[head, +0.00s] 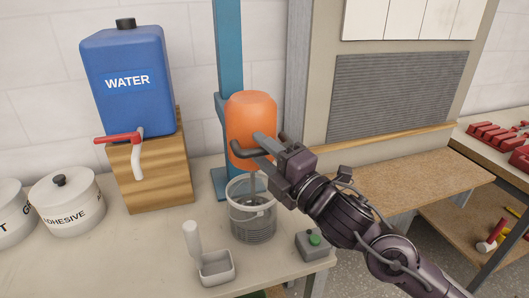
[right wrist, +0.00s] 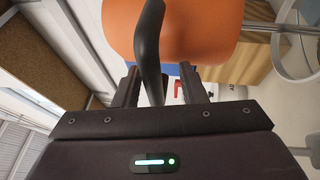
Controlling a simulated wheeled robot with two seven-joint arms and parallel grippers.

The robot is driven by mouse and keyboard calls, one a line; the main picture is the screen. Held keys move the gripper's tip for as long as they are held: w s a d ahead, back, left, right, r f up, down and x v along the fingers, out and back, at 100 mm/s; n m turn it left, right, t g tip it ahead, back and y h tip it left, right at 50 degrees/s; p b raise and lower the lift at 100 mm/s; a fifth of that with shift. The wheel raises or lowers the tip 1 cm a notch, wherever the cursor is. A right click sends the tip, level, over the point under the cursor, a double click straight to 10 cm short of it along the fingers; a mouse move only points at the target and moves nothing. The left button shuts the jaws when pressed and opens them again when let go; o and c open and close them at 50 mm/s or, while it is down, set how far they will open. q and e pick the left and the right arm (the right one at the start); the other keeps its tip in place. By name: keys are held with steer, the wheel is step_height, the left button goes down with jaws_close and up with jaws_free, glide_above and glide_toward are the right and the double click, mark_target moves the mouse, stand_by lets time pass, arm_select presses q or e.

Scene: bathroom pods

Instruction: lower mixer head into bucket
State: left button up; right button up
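The orange mixer head (head: 250,112) is on a blue stand column (head: 229,50) above the table. It has dark handles, and a thin shaft (head: 253,186) runs down from it to the bucket's mouth. The clear bucket (head: 252,222) stands upright below; how deep the shaft reaches is hard to tell. My right gripper (head: 272,158) is at the mixer's right handle. In the right wrist view, the dark handle (right wrist: 150,50) passes between the two fingers (right wrist: 162,88), with a gap visible on its right side, so the fingers look open around it. My left gripper is not in view.
A blue water tank (head: 127,90) with a red-handled tap stands on a wooden block at left. White lidded pots (head: 67,205) are farther left. A small tray (head: 215,268) and a grey box with green button (head: 313,243) sit near the front edge.

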steer(key=b+v, duration=0.2)
steer(key=v, duration=0.5)
steer(key=shift+s+d, duration=0.3)
steer(key=shift+f, duration=0.25)
